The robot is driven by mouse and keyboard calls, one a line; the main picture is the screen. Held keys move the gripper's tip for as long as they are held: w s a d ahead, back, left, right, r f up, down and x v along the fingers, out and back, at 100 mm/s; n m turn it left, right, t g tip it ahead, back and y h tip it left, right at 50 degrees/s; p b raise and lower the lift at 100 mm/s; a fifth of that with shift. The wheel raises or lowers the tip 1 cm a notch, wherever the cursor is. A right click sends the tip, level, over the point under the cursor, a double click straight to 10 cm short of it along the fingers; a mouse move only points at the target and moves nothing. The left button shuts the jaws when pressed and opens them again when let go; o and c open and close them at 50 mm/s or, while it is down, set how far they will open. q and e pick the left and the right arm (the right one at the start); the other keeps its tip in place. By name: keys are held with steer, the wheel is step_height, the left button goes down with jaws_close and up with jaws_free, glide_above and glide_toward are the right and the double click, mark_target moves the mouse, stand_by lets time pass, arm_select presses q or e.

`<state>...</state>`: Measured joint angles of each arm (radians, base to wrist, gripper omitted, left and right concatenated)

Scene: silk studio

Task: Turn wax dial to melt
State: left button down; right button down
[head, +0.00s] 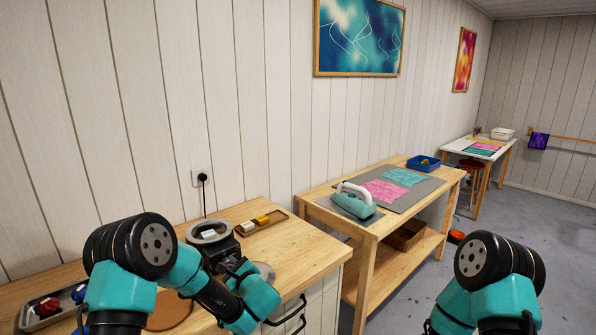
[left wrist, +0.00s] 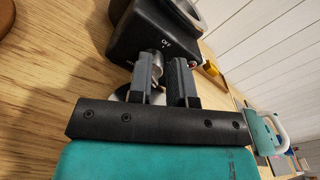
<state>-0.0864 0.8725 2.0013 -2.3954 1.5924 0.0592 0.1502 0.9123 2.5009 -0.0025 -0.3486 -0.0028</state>
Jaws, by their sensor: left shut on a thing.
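The wax melter (head: 209,240) stands on the wooden counter, a dark unit with a round metal-rimmed pot and a pale block in it. Its black front housing (left wrist: 135,38) shows in the left wrist view, with a white OFF mark above the dial and a small red spot beside it. My left gripper (head: 236,268) is at the front of the melter. In the left wrist view its two fingers (left wrist: 164,82) are shut on the wax dial, which they mostly hide. The dial's exact angle cannot be read. My right arm shows at lower right, its gripper out of view.
A small wooden tray (head: 279,226) with white and yellow blocks lies right of the melter. A metal tray (head: 27,321) with colored items is at far left. A second table (head: 316,203) with a teal iron (head: 355,206) stands to the right. A cord runs to the wall socket.

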arm_select(q)
steer(key=shift+w+a+r, duration=0.25)
steer(key=shift+w+a, duration=0.05)
steer(key=shift+a, duration=0.25)
steer(key=shift+a+r, duration=0.1)
steer(key=shift+r, duration=0.35)
steer(key=shift+n, duration=0.3)
steer(key=shift+v, duration=0.9)
steer(key=shift+f+v, duration=0.1)
steer(key=shift+v, duration=1)
steer(key=shift+f+v, duration=0.15)
steer(key=shift+v, duration=0.95)
steer(key=shift+w, duration=0.1)
